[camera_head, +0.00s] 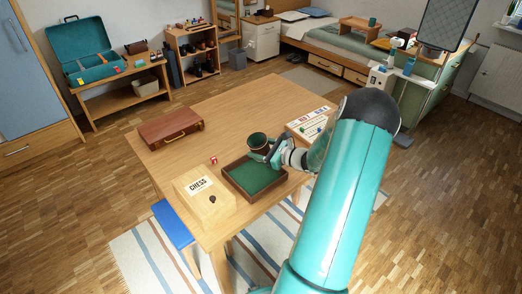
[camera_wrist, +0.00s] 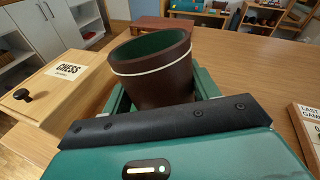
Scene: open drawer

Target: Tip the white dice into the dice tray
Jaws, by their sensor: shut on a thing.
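A dark brown dice cup (camera_head: 258,147) with a green lining is above the far edge of the dice tray. My gripper (camera_head: 268,153) is shut on it. In the wrist view the cup (camera_wrist: 153,82) shows a pale band below its rim and leans slightly, with its mouth upward, between my green fingers. The dice tray (camera_head: 229,183) has a wooden rim and a green felt floor that looks bare where it shows. I see no white dice; the inside bottom of the cup is hidden.
A red die (camera_head: 214,159) lies on the table left of the tray. A wooden chess box (camera_head: 205,203) stands at the front left, a brown case (camera_head: 170,130) at the back left, and a board box (camera_head: 311,120) at the right. The far tabletop (camera_head: 245,103) is clear.

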